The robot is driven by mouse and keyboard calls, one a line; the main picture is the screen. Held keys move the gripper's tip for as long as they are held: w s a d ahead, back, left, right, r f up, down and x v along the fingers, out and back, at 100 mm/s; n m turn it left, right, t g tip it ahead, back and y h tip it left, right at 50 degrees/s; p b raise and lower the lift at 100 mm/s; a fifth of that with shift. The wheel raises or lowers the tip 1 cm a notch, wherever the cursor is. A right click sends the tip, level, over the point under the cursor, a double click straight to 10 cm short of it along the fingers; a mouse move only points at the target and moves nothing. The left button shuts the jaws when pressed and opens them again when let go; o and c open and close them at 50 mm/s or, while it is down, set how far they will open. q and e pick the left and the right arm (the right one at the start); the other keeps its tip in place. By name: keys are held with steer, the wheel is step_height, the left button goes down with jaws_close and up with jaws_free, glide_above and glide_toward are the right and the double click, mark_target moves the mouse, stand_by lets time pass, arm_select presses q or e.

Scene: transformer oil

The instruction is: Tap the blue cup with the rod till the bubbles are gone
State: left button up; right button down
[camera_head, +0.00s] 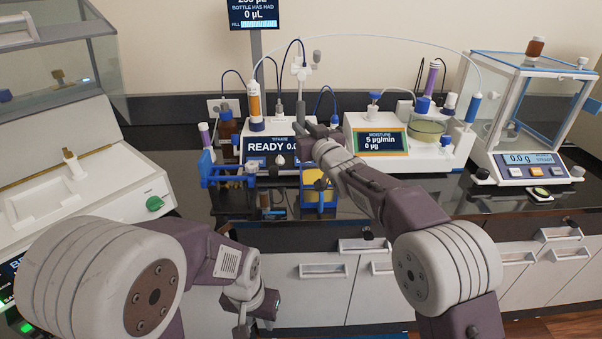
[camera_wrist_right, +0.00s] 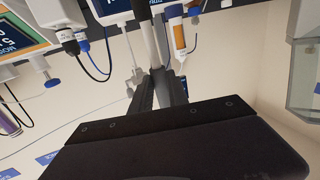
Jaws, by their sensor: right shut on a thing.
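My right gripper (camera_head: 312,131) reaches in from the right in the head view and is in front of the READY instrument. In the right wrist view (camera_wrist_right: 162,85) its fingers are shut on a thin pale piece that looks like the rod (camera_wrist_right: 160,35). A vessel with yellow contents and blue edges (camera_head: 318,197), possibly the blue cup, stands on the counter below this gripper. Bubbles are too small to tell. My left gripper (camera_head: 245,328) hangs low at the counter's front, its fingertips unclear.
A blue rack (camera_head: 222,174) stands left of the vessel. The READY instrument (camera_head: 268,147) and the moisture instrument (camera_head: 385,140) are behind, with thin tubes above. A glass-walled balance (camera_head: 530,160) is at right. The black counter (camera_head: 440,200) is clear at centre right.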

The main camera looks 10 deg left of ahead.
step_height(320, 180, up, 8)
steer(key=p, duration=0.6)
steer(key=shift+p, duration=0.4)
steer(key=shift+s, duration=0.1)
step_height(320, 180, down, 12)
steer(key=b, duration=1.1)
steer(key=shift+r, duration=0.15)
